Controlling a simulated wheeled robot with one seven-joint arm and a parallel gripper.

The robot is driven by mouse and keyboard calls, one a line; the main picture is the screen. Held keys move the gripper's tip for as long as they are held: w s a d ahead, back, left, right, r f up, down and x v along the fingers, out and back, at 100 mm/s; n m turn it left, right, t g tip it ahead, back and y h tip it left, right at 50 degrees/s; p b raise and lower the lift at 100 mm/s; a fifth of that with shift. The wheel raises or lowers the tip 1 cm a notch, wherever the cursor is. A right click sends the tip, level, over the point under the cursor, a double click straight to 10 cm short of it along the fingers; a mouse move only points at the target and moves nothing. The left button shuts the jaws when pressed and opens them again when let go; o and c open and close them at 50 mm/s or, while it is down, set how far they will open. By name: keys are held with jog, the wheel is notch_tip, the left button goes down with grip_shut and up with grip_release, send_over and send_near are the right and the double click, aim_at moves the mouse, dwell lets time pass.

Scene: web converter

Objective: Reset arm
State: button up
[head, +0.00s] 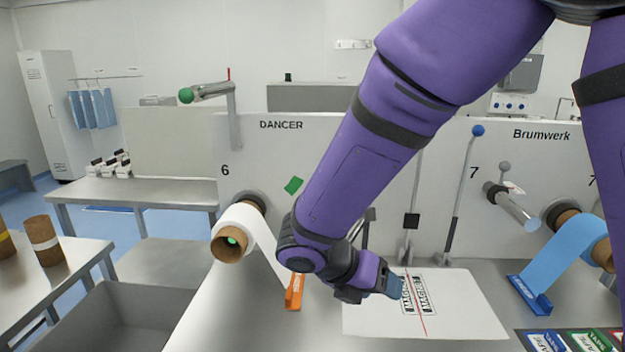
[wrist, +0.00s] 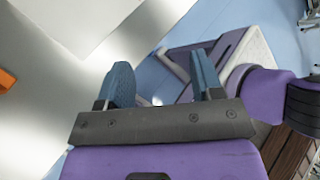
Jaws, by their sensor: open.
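My purple arm reaches down across the middle of the head view from the upper right. My gripper (head: 396,287) is at its end, low over the machine's table, in front of a white sheet (head: 465,310) with a red line and printed labels. In the wrist view my gripper (wrist: 163,82) has its two blue fingers spread apart with nothing between them. Beyond the fingers are my own base and the blue floor. The gap between the fingers is hidden in the head view.
A white roll (head: 238,230) on a brown core sticks out left of my arm, beside an orange piece (head: 294,292). A blue roll (head: 565,250) is at the right. A grey bin (head: 130,315) stands lower left. Upright levers (head: 460,190) rise behind the gripper.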

jog(key=s+d+r+m+g+y, duration=0.2)
jog(key=s+d+r+m+y, duration=0.3)
jog(key=d+r+m, duration=0.75)
jog(key=s+d+r+m+t+y, duration=0.4)
jog(key=s+m, duration=0.6)
jog(key=m, duration=0.7)
notch_tip(320, 180, up, 2)
jog(key=d, duration=0.2)
jog(key=shift+s+d+t, duration=0.2)
jog(key=shift+d+t, duration=0.1)
